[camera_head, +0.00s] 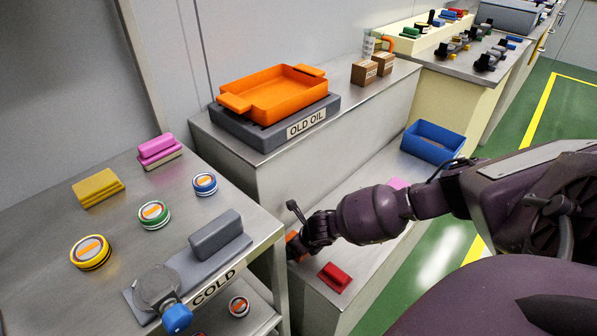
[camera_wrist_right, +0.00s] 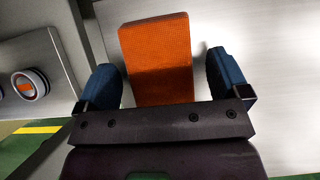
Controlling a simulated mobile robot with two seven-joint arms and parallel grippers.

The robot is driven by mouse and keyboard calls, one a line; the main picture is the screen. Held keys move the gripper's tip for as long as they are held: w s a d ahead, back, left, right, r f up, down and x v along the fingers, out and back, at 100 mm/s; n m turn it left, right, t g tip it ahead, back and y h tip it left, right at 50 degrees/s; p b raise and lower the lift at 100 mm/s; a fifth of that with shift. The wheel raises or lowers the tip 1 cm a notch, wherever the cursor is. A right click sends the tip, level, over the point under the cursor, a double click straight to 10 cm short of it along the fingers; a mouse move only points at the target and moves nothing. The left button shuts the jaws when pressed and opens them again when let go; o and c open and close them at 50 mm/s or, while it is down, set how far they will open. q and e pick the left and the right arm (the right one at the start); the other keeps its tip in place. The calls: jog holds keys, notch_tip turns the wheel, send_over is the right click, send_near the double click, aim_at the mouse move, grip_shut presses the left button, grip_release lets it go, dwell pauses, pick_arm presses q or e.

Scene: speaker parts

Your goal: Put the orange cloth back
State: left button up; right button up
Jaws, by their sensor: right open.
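The orange cloth (camera_wrist_right: 158,50) is a folded block with a textured face. In the right wrist view it lies between the two blue fingers of my right gripper (camera_wrist_right: 170,85), which is open, with a gap on each side of the cloth. In the head view only a small orange part (camera_head: 291,238) shows beside my right gripper (camera_head: 300,243), low on the steel bench; my wrist hides the rest. My left gripper is not in view.
A blue bin (camera_head: 433,145) stands farther back. The left table (camera_head: 120,225) and the raised shelf with the orange tray (camera_head: 275,95) flank the bench.

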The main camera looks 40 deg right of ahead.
jog(key=shift+r, duration=0.1)
jog(key=v, duration=0.1)
jog(key=p+v, duration=0.1)
jog(key=v, duration=0.1)
jog(key=p+v, duration=0.1)
jog(key=v, duration=0.1)
jog(key=shift+w+a+r, duration=0.1)
jog(key=shift+w+r, duration=0.15)
jog(key=shift+r, duration=0.05)
pick_arm(q)
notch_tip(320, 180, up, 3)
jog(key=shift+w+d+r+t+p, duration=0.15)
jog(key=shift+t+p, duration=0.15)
jog(key=shift+p, duration=0.65)
pick_arm(e)
jog(key=v, duration=0.5)
jog(key=shift+s, duration=0.45)
jog(key=shift+s+f, duration=0.1)
jog(key=shift+f, duration=0.05)
